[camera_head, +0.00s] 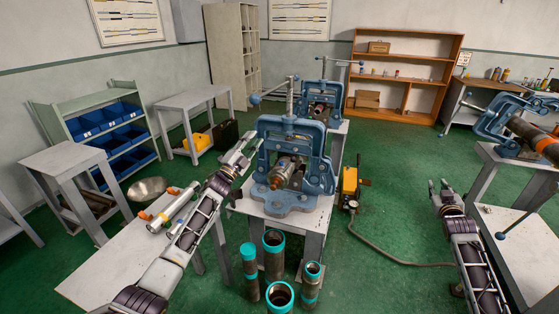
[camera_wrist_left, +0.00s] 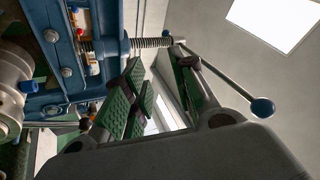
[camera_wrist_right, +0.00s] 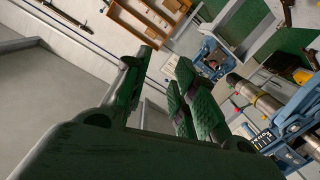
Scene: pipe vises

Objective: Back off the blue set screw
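The nearest blue pipe vise (camera_head: 291,204) stands on a grey table and holds a metal pipe with a copper-coloured end (camera_head: 279,176). In the left wrist view, a small blue screw (camera_wrist_left: 28,86) sticks out of the grey round body at the left edge; I take it for the blue set screw. The vise's threaded spindle (camera_wrist_left: 152,43) and its ball-ended bar show above the fingers. My left gripper (camera_head: 242,148) is beside the vise's left side, its fingers (camera_wrist_left: 163,88) apart and empty, off the blue screw. My right gripper (camera_head: 438,190) is open and empty, away from this vise.
A second blue vise (camera_head: 320,99) stands behind and a third (camera_head: 498,119) at the right. Teal-ended pipes (camera_head: 273,255) stand on the floor in front. A metal cylinder (camera_head: 171,210) lies on the left bench. A yellow machine (camera_head: 349,185) stands right of the table.

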